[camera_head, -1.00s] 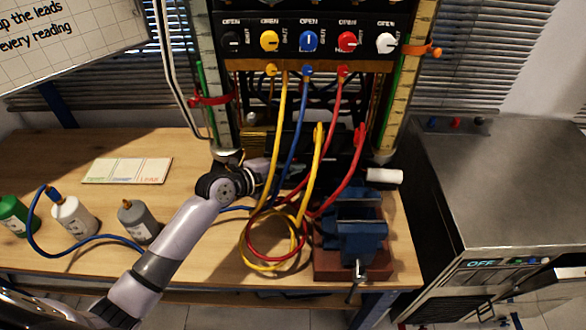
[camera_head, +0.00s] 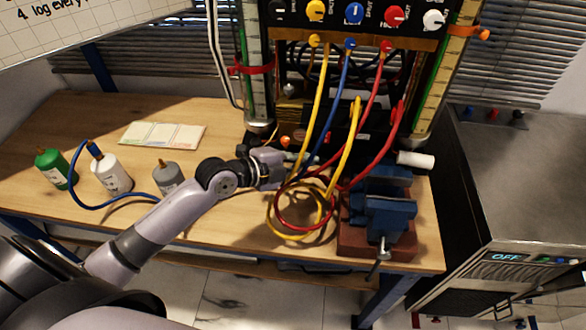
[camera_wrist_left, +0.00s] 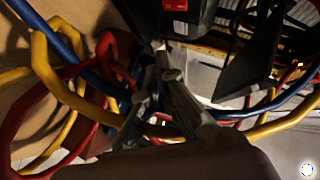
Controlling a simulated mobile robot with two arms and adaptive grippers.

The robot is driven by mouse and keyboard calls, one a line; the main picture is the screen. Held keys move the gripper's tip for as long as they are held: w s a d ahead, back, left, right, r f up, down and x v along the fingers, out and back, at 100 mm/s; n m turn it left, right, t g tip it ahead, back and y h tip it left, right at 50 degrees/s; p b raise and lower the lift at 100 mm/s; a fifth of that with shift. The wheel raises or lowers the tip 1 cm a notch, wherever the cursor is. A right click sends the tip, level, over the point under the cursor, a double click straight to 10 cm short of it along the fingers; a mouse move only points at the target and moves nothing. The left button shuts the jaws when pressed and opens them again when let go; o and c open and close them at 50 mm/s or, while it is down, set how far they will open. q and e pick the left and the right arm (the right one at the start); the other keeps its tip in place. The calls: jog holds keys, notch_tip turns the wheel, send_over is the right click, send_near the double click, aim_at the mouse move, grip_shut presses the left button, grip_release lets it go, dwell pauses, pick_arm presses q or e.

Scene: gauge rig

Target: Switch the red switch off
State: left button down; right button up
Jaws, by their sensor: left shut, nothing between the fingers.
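A red switch (camera_wrist_left: 175,5) shows on a black box (camera_wrist_left: 190,22) at the top edge of the left wrist view. In the head view, a small red spot (camera_head: 327,138) on the dark equipment behind the hoses may be the same switch; its on or off position is too small to tell. My left gripper (camera_head: 300,163) is low in front of that equipment, among the hoses. In the left wrist view its fingers (camera_wrist_left: 165,88) are together and empty, just below the black box; I cannot tell whether they touch it. My right gripper is not in view.
Yellow, blue and red hoses (camera_head: 285,235) loop around my left gripper. A blue vise (camera_head: 388,215) stands to the right. Bottles (camera_head: 111,175) and a card (camera_head: 162,134) are on the left of the bench. Coloured knobs (camera_head: 354,13) sit on the panel above.

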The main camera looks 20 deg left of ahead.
pick_arm(q)
jog(key=v, duration=0.4)
jog(key=shift+s+d+f, duration=0.2)
jog(key=shift+d+f, duration=0.05)
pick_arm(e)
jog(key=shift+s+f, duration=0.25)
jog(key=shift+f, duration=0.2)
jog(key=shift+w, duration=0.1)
